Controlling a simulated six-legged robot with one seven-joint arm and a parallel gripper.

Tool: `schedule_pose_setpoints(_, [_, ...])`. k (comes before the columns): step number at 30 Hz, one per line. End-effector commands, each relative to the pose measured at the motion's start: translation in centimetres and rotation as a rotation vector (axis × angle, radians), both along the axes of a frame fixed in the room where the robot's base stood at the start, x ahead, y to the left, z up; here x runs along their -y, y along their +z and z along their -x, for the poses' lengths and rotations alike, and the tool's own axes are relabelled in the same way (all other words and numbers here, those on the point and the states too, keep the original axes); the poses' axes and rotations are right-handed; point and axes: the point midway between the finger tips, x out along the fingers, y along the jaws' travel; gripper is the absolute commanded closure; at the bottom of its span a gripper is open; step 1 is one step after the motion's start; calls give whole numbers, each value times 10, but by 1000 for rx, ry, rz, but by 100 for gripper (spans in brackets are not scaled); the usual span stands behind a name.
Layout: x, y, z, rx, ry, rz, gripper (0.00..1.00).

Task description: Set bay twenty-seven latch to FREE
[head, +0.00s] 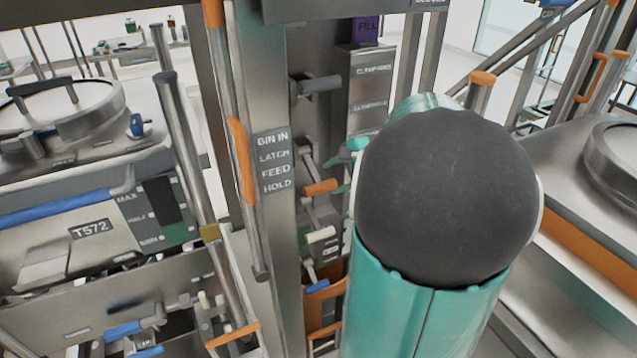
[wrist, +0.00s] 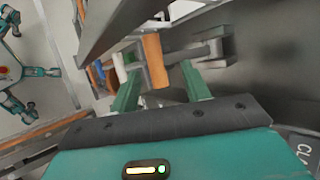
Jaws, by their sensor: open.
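A steel post with a label plate (head: 270,160) reads BIN IN, LATCH, FEED, HOLD. To its right is a column of levers: a grey one (head: 318,85) on top, then an orange-handled one (head: 320,187), a white one (head: 318,236) and a blue one (head: 317,285). I cannot tell for sure which lever is the latch. My gripper (head: 335,174) is open beside the orange lever, partly hidden behind my arm. In the wrist view the orange handle (wrist: 154,60) shows between and beyond the open fingers. Contact is not clear. No bay number or FREE mark is readable.
A bin marked T572 (head: 92,229) stands left. An upright orange rail grip (head: 240,160) runs close left of the post. A steel machine with a round lid (head: 612,155) stands right. Steel surfaces closely surround the levers in the wrist view.

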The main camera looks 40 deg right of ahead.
Motion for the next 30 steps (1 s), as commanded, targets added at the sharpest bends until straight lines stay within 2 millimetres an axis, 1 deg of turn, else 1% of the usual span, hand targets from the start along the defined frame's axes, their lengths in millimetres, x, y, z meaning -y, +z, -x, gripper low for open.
schedule_pose_setpoints(1, [1,8,6,2,4,2,53])
schedule_pose_setpoints(3, [2,15,15,2,6,-1,53])
schedule_pose_setpoints(6, [3,23,23,1,9,-2,53])
schedule_pose_setpoints(9, [3,27,27,0,13,-5,53])
schedule_pose_setpoints(30, [2,28,28,-1,17,-7,53])
